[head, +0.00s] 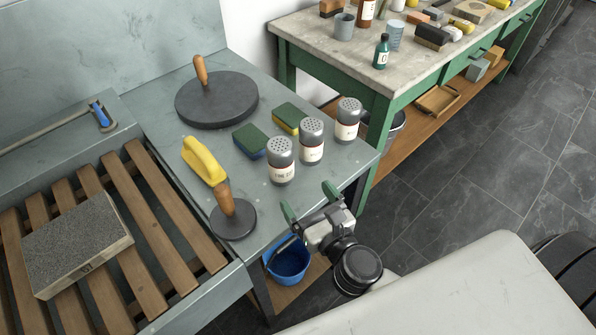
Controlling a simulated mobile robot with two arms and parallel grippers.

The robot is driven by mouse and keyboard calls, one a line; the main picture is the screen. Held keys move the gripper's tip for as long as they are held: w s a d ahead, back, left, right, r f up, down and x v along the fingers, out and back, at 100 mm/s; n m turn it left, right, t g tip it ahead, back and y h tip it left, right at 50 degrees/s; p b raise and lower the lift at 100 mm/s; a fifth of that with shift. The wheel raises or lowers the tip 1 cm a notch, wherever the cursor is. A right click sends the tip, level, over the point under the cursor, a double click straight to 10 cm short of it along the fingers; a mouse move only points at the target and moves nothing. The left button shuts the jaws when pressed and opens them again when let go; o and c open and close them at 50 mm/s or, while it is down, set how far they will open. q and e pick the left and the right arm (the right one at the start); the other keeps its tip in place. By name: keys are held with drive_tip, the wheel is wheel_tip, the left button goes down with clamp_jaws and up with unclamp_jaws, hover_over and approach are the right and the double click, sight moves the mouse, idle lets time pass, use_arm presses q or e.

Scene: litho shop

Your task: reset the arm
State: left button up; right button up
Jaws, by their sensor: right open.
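My right gripper (310,203) is in the head view at the front edge of the grey stone table. Its two green-tipped fingers are spread apart with nothing between them. Its arm comes in from the lower right. The fingers are just in front of three shakers and to the right of a small round levigator (233,218) with a wooden handle. My left gripper is not in view.
Shakers (281,162), (311,141) and (348,121) stand by sponges (250,141) and a large dark disc (216,100). A yellow object (203,160) lies left. A stone block (78,243) rests on wooden slats. A blue bucket (288,262) is below. A cluttered green bench (300,48) stands behind.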

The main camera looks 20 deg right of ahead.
drive_tip(key=s+a+r+n+g+y, duration=0.1)
drive_tip(key=s+a+n+g+y, duration=0.3)
drive_tip(key=n, duration=0.9)
drive_tip(key=s+a+r+n+g+y, duration=0.15)
drive_tip(key=a+n+y, duration=0.4)
drive_tip(key=n, duration=0.75)
drive_tip(key=s+d+f+n+g+h, duration=0.4)
drive_tip(key=s+d+f+n+h, duration=0.1)
drive_tip(key=d+h, duration=0.15)
drive_tip(key=s+d+f+n+g+h, duration=0.4)
drive_tip(key=d+f+n+g+h, duration=0.15)
drive_tip(key=d, duration=0.25)
wheel_tip(320, 180, down, 24)
drive_tip(key=s+d+f+g, duration=0.1)
drive_tip(key=s+d+f, duration=0.1)
drive_tip(key=s+f, duration=1.5)
drive_tip(key=shift+s+g, duration=0.15)
drive_tip(key=shift+g, duration=0.25)
